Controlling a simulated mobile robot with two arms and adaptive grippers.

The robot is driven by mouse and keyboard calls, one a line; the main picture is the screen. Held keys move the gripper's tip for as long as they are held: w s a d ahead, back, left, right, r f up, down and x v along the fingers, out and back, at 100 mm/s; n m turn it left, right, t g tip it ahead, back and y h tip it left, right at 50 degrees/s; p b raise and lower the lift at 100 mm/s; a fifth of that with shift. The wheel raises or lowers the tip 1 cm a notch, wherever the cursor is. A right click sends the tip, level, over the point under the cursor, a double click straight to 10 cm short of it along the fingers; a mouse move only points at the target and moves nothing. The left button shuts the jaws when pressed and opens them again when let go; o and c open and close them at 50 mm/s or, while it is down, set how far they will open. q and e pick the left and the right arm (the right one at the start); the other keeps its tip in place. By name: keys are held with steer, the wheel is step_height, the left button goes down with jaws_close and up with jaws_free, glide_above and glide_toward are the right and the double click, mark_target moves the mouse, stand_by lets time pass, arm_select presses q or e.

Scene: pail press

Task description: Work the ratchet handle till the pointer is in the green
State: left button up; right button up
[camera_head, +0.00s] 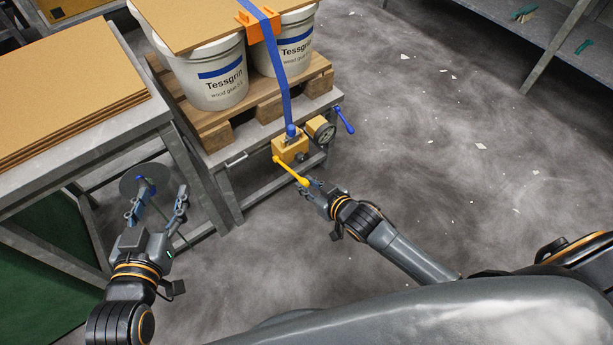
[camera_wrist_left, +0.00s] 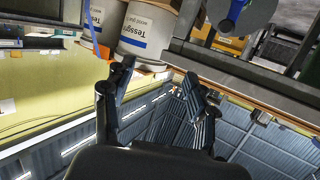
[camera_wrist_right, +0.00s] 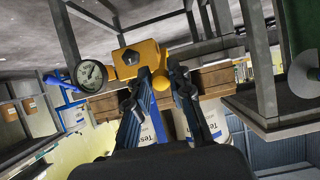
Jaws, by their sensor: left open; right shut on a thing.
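The ratchet (camera_head: 289,150) is a yellow box at the front corner of the pallet stand, with a blue strap (camera_head: 282,80) running up from it. Its yellow handle (camera_head: 288,168) slants down towards my right gripper (camera_head: 308,187), which is shut on the handle's end. In the right wrist view the yellow ratchet box (camera_wrist_right: 136,65) is just beyond the fingers, with a yellow knob between them. The round gauge (camera_head: 320,128) is beside the ratchet; it also shows in the right wrist view (camera_wrist_right: 90,76). Its pointer reading is too small to tell. My left gripper (camera_head: 158,200) is open and empty.
White Tessgrin pails (camera_head: 215,75) stand on a wooden pallet (camera_head: 228,128) under a board (camera_head: 190,20). A blue lever (camera_head: 345,120) sticks out right of the gauge. A table with brown boards (camera_head: 65,85) is at left, near my left gripper. The floor (camera_head: 450,150) at right is mostly clear.

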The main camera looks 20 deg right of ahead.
steer(key=shift+w+a+r+p, duration=0.1)
steer(key=shift+w+r+p, duration=0.1)
steer(key=shift+r+p, duration=0.4)
steer(key=shift+w+a+r+p, duration=0.1)
steer(key=shift+w+r+p, duration=0.1)
steer(key=shift+r+p, duration=0.35)
jaws_close()
arm_select(q)
steer(key=s+a+f+g+y, duration=0.1)
steer(key=s+a+f+g, duration=0.2)
steer(key=s+f+g, duration=0.3)
step_height(320, 180, down, 2)
steer(key=shift+s+f+y, duration=0.15)
steer(key=shift+y, duration=0.25)
